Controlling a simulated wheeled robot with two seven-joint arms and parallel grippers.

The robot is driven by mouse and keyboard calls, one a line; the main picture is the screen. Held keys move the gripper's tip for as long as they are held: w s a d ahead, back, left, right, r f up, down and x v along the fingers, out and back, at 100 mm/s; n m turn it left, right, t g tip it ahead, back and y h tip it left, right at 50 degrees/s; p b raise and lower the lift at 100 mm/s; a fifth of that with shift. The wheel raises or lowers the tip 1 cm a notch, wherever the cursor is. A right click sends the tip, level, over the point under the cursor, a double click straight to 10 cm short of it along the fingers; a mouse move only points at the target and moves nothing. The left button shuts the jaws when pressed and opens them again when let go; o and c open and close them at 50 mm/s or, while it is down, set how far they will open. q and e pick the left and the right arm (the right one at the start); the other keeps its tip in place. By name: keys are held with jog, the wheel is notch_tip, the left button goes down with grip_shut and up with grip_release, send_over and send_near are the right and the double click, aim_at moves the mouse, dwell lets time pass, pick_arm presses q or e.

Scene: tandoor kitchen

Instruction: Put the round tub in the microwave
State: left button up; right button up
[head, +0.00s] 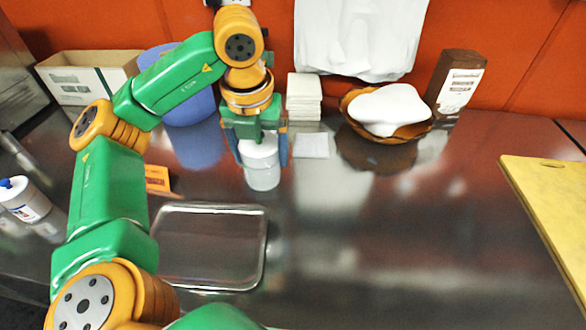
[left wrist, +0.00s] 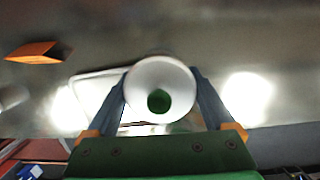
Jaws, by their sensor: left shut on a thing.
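The round tub (head: 261,155) is white and upright at the middle of the steel counter in the head view. My left gripper (head: 263,165) comes down from above with one finger on each side of it and is shut on it. The left wrist view shows the tub (left wrist: 148,76) from its round end, with a dark green round spot on it, between the fingers of my left gripper (left wrist: 160,88). I cannot tell whether the tub's base touches the counter. The microwave does not show in either view. My right gripper is not in view.
A metal tray (head: 212,284) lies nearer than the tub. Behind stand a blue bin (head: 192,105), a white stack (head: 304,98) and a wooden bowl (head: 356,128) with a white cloth. A bottle (head: 24,200) is left, a yellow board (head: 560,205) right. The counter's right middle is clear.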

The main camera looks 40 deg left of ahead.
pick_arm(q)
jog(key=w+f, duration=0.2)
jog(key=f, duration=0.1)
jog(key=w+f, duration=0.3)
jog(key=w+a+f, duration=0.1)
jog(key=w+f, duration=0.1)
jog(key=f, duration=0.1)
jog(key=shift+w+f, duration=0.2)
jog(key=shift+f, duration=0.35)
jog(key=shift+d+f+b, duration=0.1)
jog(key=shift+f+b, duration=0.05)
jog(key=shift+b, duration=0.25)
jog(key=o, duration=1.4)
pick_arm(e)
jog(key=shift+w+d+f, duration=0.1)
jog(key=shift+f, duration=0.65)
